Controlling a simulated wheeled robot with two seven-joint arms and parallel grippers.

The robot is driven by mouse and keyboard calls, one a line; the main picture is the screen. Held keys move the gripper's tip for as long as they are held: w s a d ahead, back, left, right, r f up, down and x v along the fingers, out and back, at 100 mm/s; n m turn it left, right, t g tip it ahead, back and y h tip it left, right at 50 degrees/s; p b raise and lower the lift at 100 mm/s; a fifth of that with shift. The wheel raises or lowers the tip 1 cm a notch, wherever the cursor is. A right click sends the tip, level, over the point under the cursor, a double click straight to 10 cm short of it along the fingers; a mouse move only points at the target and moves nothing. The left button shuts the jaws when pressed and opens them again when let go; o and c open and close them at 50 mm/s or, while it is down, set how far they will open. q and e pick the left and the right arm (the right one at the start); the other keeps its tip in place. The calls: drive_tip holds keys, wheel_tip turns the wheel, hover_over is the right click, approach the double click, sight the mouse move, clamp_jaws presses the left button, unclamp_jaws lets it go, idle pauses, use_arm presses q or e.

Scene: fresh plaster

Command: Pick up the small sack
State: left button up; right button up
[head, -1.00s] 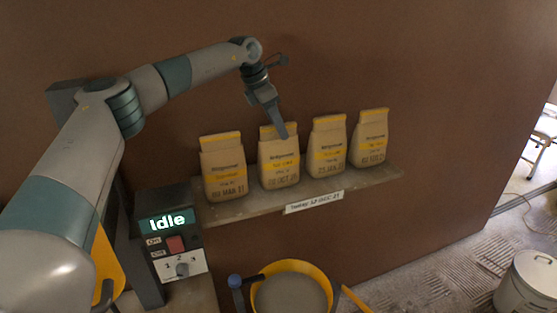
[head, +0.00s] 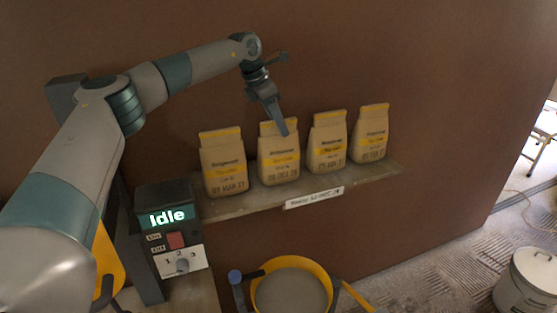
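Several small tan paper sacks with yellow bands stand upright in a row on a wall shelf. They are a far-left sack (head: 223,165), a second sack (head: 278,160), a third sack (head: 327,145) and a far-right sack (head: 370,135). Each has a printed date, too blurred to read surely. My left gripper (head: 284,131) points down at the upper right of the second sack and overlaps its top in the picture. Its fingers show nearly edge-on, so I cannot tell their opening or whether they touch the sack. My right gripper is not in view.
Below left is a control box (head: 170,230) reading "Idle". A yellow-rimmed bucket (head: 290,290) stands below the shelf. A white lidded pot (head: 528,283) is at right on the floor.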

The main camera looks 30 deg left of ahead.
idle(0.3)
use_arm(q)
clamp_jaws()
idle(0.6)
idle(0.6)
drive_tip(key=shift+w, duration=0.1)
